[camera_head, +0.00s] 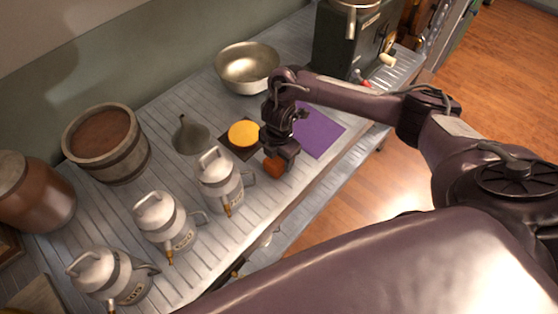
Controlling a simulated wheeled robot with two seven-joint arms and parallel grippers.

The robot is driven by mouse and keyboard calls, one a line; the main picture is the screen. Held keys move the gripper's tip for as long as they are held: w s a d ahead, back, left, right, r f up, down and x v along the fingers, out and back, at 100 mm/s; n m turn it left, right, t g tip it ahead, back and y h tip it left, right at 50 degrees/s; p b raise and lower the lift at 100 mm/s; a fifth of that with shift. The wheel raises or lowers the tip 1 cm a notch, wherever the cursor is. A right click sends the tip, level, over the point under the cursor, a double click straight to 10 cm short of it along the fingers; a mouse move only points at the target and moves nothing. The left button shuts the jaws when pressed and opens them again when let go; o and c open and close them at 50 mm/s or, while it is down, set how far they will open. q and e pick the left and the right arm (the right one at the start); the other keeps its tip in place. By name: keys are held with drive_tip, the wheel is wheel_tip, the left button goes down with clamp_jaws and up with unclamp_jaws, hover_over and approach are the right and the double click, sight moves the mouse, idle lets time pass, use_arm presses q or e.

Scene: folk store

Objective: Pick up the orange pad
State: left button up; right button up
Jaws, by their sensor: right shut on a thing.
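My right gripper (277,158) is over the front part of the counter, pointing down. It is shut on a small dark-orange pad (274,168), which shows just below the fingers. The fingers partly hide the pad, and I cannot tell whether it touches the counter. A round yellow-orange disc (243,133) lies on a dark square mat (239,152) just left of the gripper. A flat purple mat (320,132) lies to the right of the gripper. My left gripper is not in view.
The ridged metal counter (190,272) holds several white lidded jugs, one (218,182) close to the left of the gripper. A funnel (191,136), wooden bucket (107,143) and metal bowl (247,68) stand behind. A green machine (345,40) stands at the back right.

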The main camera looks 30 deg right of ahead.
drive_tip(key=shift+r, duration=0.45)
wheel_tip(320, 180, up, 19)
drive_tip(key=p, duration=0.7)
